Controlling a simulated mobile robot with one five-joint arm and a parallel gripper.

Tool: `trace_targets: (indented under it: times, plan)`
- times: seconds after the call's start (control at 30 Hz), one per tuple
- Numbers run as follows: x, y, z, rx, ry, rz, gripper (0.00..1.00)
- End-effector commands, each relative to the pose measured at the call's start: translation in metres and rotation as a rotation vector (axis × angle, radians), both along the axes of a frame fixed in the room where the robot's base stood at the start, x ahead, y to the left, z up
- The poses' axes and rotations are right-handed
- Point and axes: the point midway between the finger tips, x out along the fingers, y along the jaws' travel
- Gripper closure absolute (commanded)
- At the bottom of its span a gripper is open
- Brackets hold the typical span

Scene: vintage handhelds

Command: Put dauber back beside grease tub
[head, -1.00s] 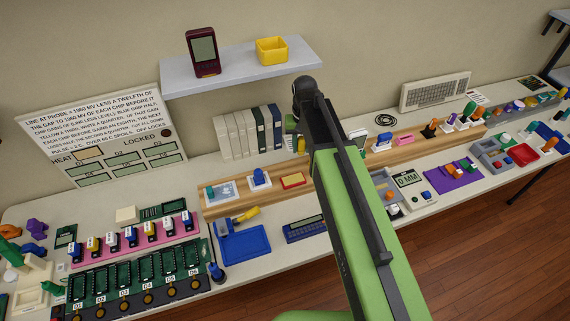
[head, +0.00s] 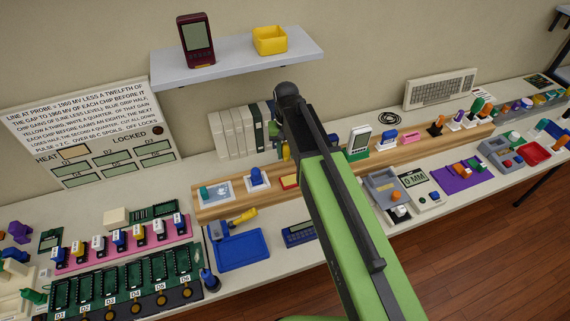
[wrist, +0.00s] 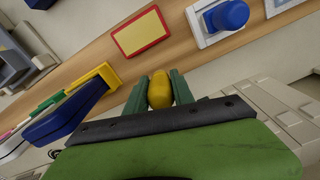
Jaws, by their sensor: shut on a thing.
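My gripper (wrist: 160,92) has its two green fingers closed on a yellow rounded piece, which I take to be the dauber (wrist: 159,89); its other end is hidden. In the head view the yellow piece (head: 286,151) shows beside my arm, in front of the binders and above the wooden strip. No thing is plainly marked as the grease tub. Possible neighbours on the strip are a red-edged yellow pad (wrist: 140,33) and a blue round-topped piece (wrist: 229,14) on a white base. I cannot tell if either is the tub.
The wooden strip (head: 228,205) runs along the bench. Pale and dark binders (head: 232,135) stand behind it. A wall shelf (head: 220,67) holds a dark red handheld (head: 196,42) and yellow bin (head: 269,40). A blue tray (head: 242,251) lies in front.

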Motion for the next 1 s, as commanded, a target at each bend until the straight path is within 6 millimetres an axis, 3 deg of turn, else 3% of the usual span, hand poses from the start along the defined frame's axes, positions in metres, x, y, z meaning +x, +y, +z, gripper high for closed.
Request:
trace_targets:
  times: [0.23, 0.6, 0.63, 0.7, 0.8, 1.0]
  plan:
    - [0.000, 0.000, -0.039, 0.000, 0.000, 0.001, 1.00]
    - [0.000, 0.001, -0.039, 0.000, 0.000, 0.001, 1.00]
    - [0.000, 0.001, -0.039, 0.000, 0.000, 0.001, 0.70]
    - [0.000, 0.001, -0.038, 0.000, 0.000, 0.002, 0.60]
    - [0.000, 0.001, -0.038, 0.000, 0.000, 0.002, 0.49]
    - [0.000, 0.001, -0.038, 0.000, 0.000, 0.002, 0.49]
